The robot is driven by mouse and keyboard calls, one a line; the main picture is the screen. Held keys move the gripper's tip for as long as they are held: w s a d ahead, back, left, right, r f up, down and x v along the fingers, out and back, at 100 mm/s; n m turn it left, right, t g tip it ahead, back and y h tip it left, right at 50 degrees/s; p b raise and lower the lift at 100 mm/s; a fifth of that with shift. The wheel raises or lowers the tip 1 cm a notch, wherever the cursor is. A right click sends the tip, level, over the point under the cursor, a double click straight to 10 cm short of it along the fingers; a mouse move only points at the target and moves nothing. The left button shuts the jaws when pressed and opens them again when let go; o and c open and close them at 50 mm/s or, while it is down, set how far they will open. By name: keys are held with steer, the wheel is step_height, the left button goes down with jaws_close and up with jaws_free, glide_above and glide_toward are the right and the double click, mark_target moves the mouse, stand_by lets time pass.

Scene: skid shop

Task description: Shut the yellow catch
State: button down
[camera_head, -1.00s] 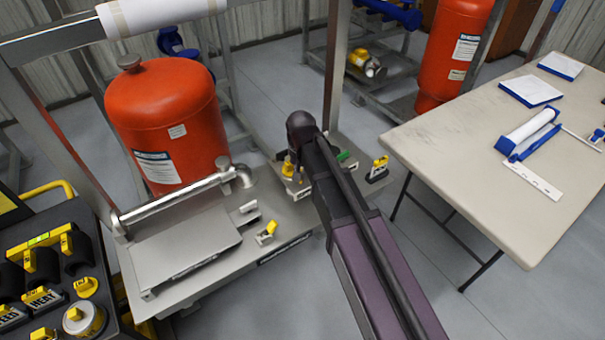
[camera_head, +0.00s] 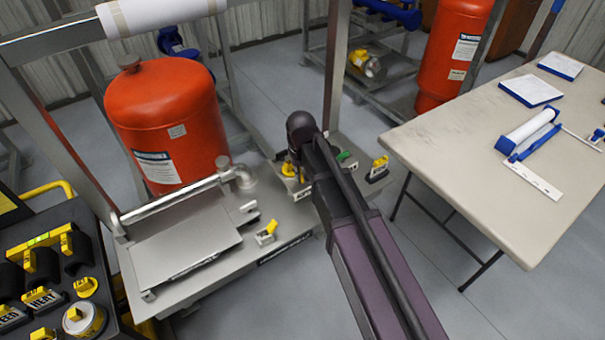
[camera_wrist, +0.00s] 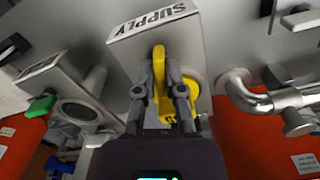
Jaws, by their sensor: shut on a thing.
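In the wrist view a yellow lever (camera_wrist: 160,72) stands on a grey box (camera_wrist: 150,35) marked SUPPLY, with a round yellow part (camera_wrist: 190,87) beside it. My gripper (camera_wrist: 161,90) has its two fingers on either side of the lever and is closed on it. In the head view my arm hides most of the gripper; a bit of yellow (camera_head: 288,168) shows beside it. A separate small grey block with a yellow top (camera_head: 267,232) sits at the front of the metal skid (camera_head: 215,285), near a pale bracket (camera_head: 248,211) by the flat lid (camera_head: 190,250).
A metal pipe (camera_head: 180,198) runs behind the lid, before a red tank (camera_head: 165,120). A green-handled part (camera_head: 343,156) and a yellow-topped tag (camera_head: 379,168) stand right of my arm. A steel post (camera_head: 335,75) rises close behind. A table (camera_head: 470,150) is at right.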

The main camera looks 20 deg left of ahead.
steer(key=shift+s+n, duration=0.1)
steer(key=shift+n, duration=1.2)
steer(key=c, duration=0.7)
jaws_free()
steer(key=shift+n, duration=0.3)
steer(key=shift+c, duration=0.2)
steer(key=shift+r, duration=0.1)
steer(key=shift+r+p, duration=3.45)
steer(key=shift+p, duration=0.1)
steer(key=m, duration=0.4)
steer(key=shift+r, duration=0.25)
steer(key=shift+r+m+p, duration=0.1)
steer(key=shift+m+p, duration=0.3)
steer(key=shift+m, duration=1.1)
